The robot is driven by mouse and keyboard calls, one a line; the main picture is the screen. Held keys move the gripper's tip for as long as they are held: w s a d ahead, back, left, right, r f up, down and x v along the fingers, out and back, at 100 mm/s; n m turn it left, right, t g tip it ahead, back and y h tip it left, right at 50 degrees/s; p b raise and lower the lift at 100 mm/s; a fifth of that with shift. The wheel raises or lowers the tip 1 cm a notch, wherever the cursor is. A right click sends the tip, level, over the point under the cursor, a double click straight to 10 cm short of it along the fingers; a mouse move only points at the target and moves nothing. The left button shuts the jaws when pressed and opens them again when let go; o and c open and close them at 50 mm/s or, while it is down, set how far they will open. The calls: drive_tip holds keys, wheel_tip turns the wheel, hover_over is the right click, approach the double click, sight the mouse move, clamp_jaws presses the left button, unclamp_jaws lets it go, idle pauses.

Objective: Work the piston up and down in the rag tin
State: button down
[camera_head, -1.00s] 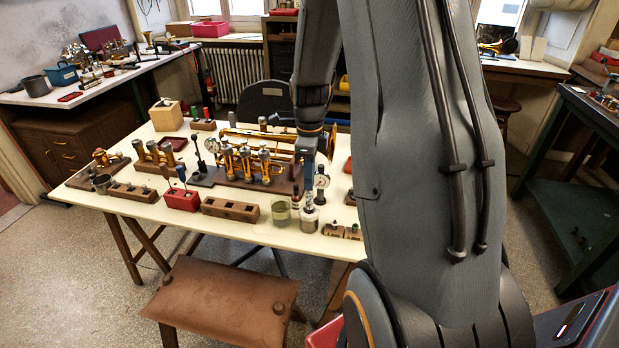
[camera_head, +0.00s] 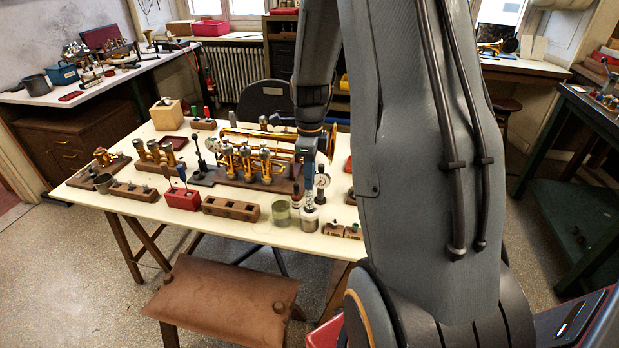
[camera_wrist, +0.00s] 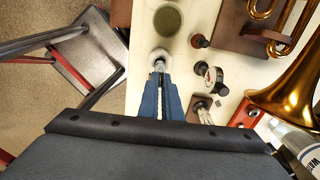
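The brass horn (camera_head: 262,160) lies behind on a dark stand. A wooden block with holes (camera_head: 230,209) is farther left. A brown stool (camera_head: 225,300) stands in front.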

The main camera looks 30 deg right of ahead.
sight(309, 197)
drive_tip(key=shift+f, duration=0.15)
idle(0.5)
drive_tip(key=shift+f+b, duration=1.6)
drive_tip(key=shift+f, duration=1.9)
drive_tip(key=shift+r+p, duration=1.4)
drive_tip(key=shift+r, duration=0.45)
drive_tip(key=shift+f+b, duration=0.9)
drive_tip(key=shift+f, duration=0.95)
drive_tip(key=shift+r+p, duration=1.4)
drive_tip(key=shift+r, duration=0.45)
drive_tip(key=shift+f, duration=0.1)
